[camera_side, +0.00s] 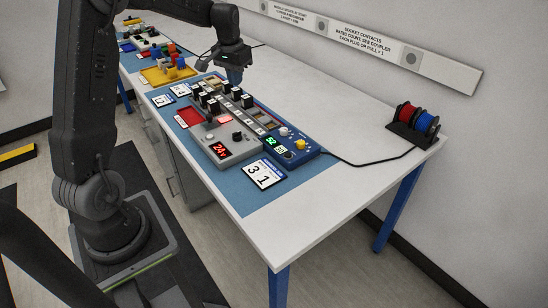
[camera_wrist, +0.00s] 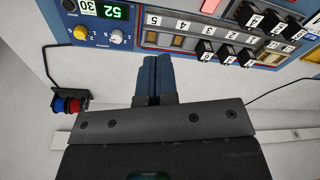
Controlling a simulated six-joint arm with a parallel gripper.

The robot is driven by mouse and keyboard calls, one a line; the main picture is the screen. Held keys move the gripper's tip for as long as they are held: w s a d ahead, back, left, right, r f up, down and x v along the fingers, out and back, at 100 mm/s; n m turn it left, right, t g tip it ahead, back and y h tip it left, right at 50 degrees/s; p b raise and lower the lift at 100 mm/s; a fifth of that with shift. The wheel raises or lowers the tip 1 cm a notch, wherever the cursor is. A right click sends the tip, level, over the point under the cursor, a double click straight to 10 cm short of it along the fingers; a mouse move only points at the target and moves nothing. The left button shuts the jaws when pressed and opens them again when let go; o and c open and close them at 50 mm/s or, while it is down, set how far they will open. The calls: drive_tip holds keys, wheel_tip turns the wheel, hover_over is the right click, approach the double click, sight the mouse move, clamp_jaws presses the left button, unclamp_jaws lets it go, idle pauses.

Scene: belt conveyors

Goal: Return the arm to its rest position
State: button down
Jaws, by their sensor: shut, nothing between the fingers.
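My gripper (camera_side: 235,75) is above the far side of the control panels on the table in the side view. In the wrist view its two blue fingers (camera_wrist: 152,60) lie together, shut and with nothing between them. The fingers are apart from the panel in the wrist view, as far as I can tell. My arm reaches over from the left in the side view.
A grey panel (camera_side: 226,153) and a blue panel (camera_side: 301,156) with black plugs lie on a blue mat (camera_side: 262,197). A yellow tray (camera_side: 155,79) with coloured blocks stands behind. Red and blue spools (camera_side: 415,120) sit at right. The table's right side (camera_side: 345,120) is mostly clear.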

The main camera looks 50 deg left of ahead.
drive_tip(key=s+d+r+m+t, duration=0.1)
drive_tip(key=s+d+r, duration=0.3)
drive_tip(key=d, duration=0.4)
drive_tip(key=s+d+r+m+t, duration=0.1)
drive_tip(key=s+d+r, duration=0.25)
drive_tip(key=d, duration=0.35)
drive_tip(key=s+d+m+t, duration=0.2)
drive_tip(key=s+d, duration=0.9)
drive_tip(key=s, duration=0.3)
drive_tip(key=shift+s+d+h, duration=0.2)
drive_tip(key=shift+s+h, duration=0.1)
drive_tip(key=shift+h, duration=0.1)
